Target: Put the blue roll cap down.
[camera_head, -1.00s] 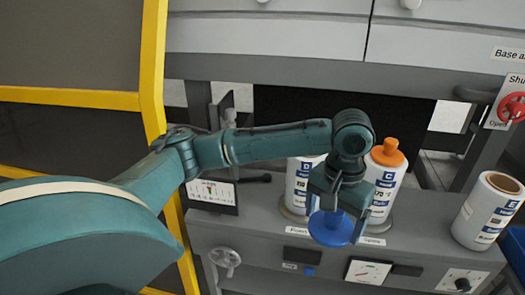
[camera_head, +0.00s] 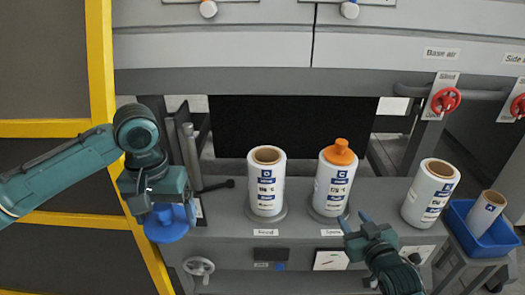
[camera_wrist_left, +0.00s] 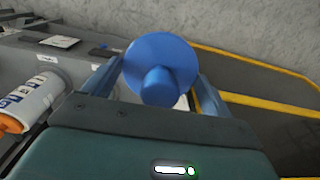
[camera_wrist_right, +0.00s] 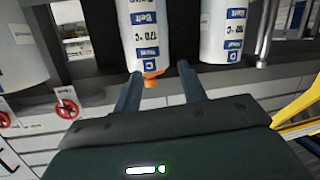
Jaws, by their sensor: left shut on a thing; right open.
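The blue roll cap (camera_head: 166,228) is a round disc with a knob, held below my left gripper (camera_head: 164,207) at the left end of the grey bench. The left wrist view shows the blue cap (camera_wrist_left: 160,62) with its knob between the two fingers of my left gripper (camera_wrist_left: 158,85), which is shut on it. Nothing shows directly under the cap. My right gripper (camera_head: 358,225) is open and empty at the bench front, just in front of the roll with the orange cap. Its open fingers (camera_wrist_right: 157,82) also show in the right wrist view.
A bare white roll (camera_head: 267,185) and a roll with an orange cap (camera_head: 338,152) stand on round plates on the bench. Another roll (camera_head: 430,195) stands at the right. A blue bin (camera_head: 494,236) holds a roll. A yellow frame (camera_head: 102,70) is at left.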

